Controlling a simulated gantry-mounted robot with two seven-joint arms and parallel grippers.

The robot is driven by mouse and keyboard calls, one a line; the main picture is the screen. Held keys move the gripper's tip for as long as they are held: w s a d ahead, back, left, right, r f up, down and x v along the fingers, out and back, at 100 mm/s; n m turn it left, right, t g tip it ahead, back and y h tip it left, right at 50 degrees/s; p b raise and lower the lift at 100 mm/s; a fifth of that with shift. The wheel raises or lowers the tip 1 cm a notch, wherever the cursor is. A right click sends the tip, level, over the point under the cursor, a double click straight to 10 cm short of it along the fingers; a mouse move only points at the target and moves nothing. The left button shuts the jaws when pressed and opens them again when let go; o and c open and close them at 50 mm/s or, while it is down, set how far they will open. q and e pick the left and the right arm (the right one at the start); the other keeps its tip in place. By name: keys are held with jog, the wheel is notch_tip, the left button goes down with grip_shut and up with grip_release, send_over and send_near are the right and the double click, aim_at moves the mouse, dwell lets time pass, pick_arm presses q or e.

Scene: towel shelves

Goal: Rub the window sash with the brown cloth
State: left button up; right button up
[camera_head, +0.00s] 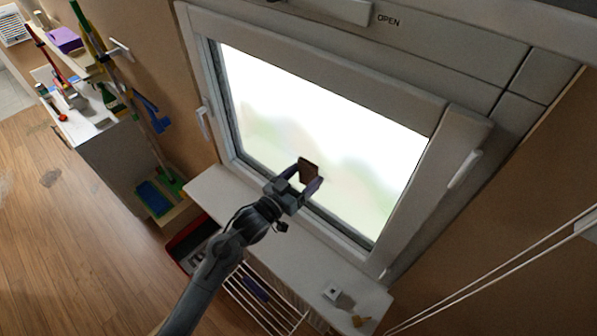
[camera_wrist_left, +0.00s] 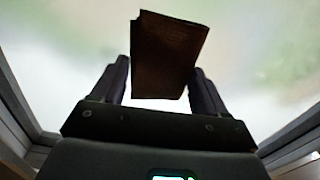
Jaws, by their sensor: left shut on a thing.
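The window sash (camera_head: 327,65) is a light grey frame around a bright pane, with a handle (camera_head: 464,168) on its right side. My left gripper (camera_head: 309,176) is in front of the lower part of the pane, above the sill. It is shut on the brown cloth (camera_head: 308,169), a small dark brown piece. In the left wrist view, the cloth (camera_wrist_left: 166,53) stands up between the two fingers, with the bright pane behind it. I cannot tell whether the cloth touches the window. My right gripper is not in view.
Shelves with cleaning things are at the left. White cords (camera_head: 500,262) cross at the right.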

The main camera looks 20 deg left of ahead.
pick_arm(q)
jog(key=shift+s+d, duration=0.5)
jog(key=shift+d, duration=0.55)
jog(key=shift+s+d, duration=0.5)
jog(key=shift+d, duration=0.55)
jog(key=shift+s+d, duration=0.5)
jog(key=shift+d, duration=0.55)
jog(key=shift+s+d, duration=0.4)
jog(key=shift+d, duration=0.35)
jog(key=shift+s+d, duration=0.35)
jog(key=shift+d, duration=0.35)
send_near(342, 190)
jog(key=shift+w+d, duration=0.15)
jog(key=shift+w, duration=0.1)
jog(key=shift+v, duration=1.5)
